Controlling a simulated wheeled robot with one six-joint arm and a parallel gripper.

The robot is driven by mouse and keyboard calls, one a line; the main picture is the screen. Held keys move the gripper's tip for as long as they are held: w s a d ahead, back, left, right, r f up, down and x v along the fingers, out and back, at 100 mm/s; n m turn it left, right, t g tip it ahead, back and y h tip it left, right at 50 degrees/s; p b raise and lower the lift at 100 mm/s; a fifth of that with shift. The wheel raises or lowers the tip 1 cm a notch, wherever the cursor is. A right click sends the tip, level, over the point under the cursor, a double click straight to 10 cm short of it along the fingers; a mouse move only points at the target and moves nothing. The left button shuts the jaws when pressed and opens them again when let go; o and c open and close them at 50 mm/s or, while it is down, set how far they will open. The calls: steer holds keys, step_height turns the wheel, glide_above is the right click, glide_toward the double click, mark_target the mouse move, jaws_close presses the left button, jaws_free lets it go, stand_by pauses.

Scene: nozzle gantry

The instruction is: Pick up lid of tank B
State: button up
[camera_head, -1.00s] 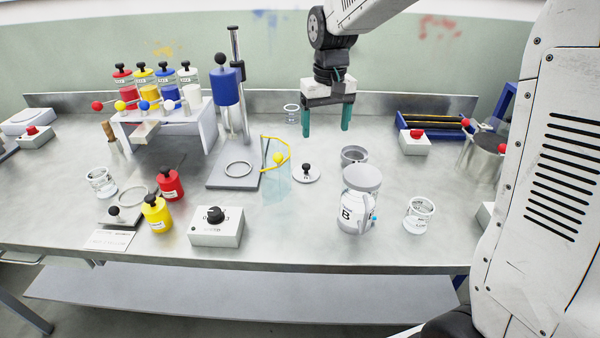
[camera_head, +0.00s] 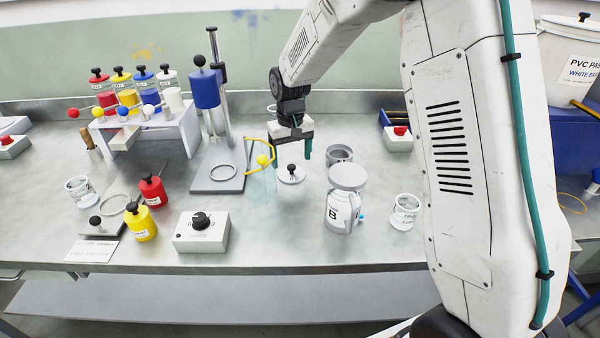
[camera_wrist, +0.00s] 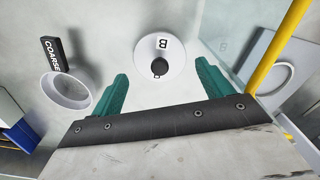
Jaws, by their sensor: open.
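A yellow bent rod (camera_head: 249,160) stands close left of my gripper, by the grey stand plate (camera_head: 217,180). A grey ring-shaped cup (camera_head: 339,153) is close on the right. The bench in front of the lid is clear.

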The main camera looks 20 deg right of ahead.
mark_target(292, 166)
step_height(292, 166, down, 4)
steer(key=shift+w+f, duration=0.1)
steer(key=shift+f, duration=0.1)
steer(key=c, duration=0.6)
steer(key=shift+r, duration=0.15)
